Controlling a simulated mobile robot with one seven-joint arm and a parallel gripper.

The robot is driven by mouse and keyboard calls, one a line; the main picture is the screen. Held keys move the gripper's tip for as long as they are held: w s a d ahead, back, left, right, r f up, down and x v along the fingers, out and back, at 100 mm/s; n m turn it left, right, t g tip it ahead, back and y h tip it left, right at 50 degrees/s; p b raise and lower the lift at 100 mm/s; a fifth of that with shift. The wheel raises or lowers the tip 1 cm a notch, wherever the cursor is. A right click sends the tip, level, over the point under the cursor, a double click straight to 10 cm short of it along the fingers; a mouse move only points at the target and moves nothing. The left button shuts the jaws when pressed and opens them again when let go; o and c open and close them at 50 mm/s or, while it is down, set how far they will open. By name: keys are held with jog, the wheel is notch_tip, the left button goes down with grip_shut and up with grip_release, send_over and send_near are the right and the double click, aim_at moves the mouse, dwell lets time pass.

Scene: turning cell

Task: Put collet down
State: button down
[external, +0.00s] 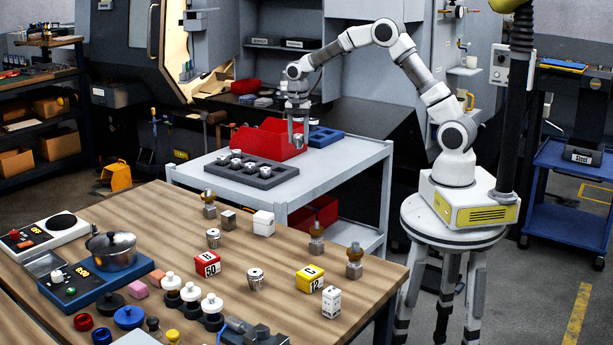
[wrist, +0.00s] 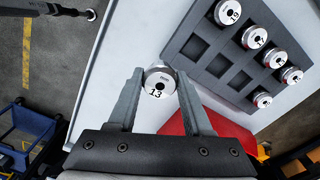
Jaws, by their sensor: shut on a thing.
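My gripper (external: 298,138) is above the grey cart, near the red bin. In the wrist view its fingers (wrist: 159,84) are shut on a silver collet (wrist: 157,93) marked 13, one finger on each side. The collet is held above the cart top, beside the dark grey rack (wrist: 176,45); its exact height is unclear. The rack also shows in the external view (external: 263,184), lying flat on the cart. It holds several numbered silver collets (wrist: 228,12) along one side, and has empty square pockets (wrist: 217,62) on the side nearer my gripper.
A red bin (external: 262,140) stands behind the rack, and a blue tray (external: 325,138) lies to its right. The front right of the cart top (external: 335,165) is clear. A wooden table (external: 150,215) with gauges, blocks and a pot stands in front.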

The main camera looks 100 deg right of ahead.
jog(key=s+d+r, duration=0.1)
jog(key=s+d, duration=1.2)
jog(key=s, duration=0.1)
jog(key=p, duration=0.2)
send_over(303, 164)
jog(key=shift+m, duration=0.4)
notch_tip(303, 164, down, 7)
jog(key=shift+s+r, duration=0.1)
jog(key=shift+f, duration=2.2)
jog(key=shift+c, duration=1.6)
grip_release()
notch_tip(303, 164, up, 12)
jog(key=shift+r, duration=0.15)
